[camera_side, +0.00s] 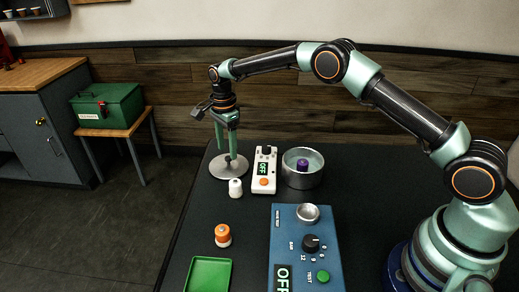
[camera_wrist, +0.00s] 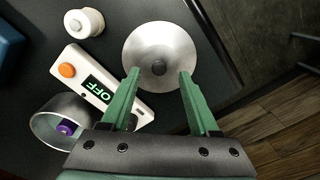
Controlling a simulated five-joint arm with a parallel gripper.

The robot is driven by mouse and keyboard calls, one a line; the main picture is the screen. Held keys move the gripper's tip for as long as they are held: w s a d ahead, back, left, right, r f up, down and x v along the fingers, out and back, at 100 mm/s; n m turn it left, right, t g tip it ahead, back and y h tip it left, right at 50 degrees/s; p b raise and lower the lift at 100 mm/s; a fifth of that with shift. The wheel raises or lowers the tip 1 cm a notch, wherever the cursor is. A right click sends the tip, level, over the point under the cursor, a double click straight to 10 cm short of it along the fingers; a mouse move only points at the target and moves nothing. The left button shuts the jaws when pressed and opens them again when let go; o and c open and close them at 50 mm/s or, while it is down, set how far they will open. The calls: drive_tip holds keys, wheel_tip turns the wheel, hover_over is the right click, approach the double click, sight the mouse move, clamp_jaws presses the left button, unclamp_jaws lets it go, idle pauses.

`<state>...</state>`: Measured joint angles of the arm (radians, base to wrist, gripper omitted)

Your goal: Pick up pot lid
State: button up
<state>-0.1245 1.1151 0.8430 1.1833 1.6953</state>
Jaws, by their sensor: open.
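The pot lid is a round silver disc with a dark knob; it lies flat on the black table near its far left corner in the side view (camera_side: 226,170). In the wrist view the lid (camera_wrist: 160,40) is at top centre, with its knob between and slightly beyond my fingertips. My gripper (camera_side: 230,155) points down over the lid, its green fingers apart with nothing between them; it also shows in the wrist view (camera_wrist: 159,75). The side view does not make clear whether the fingertips touch the lid. The silver pot (camera_side: 303,175) stands to the right with a purple-topped piece inside.
A white device (camera_side: 264,182) reading OFF sits between lid and pot. A small white cylinder (camera_side: 235,189) is close in front of the lid. An orange-topped piece (camera_side: 222,236), a green tray (camera_side: 208,276) and a blue control box (camera_side: 305,245) are nearer the camera.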

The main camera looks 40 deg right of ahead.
sight(228, 157)
drive_tip(key=shift+f, duration=1.55)
drive_tip(key=shift+c, duration=0.4)
clamp_jaws()
drive_tip(key=shift+r, duration=0.1)
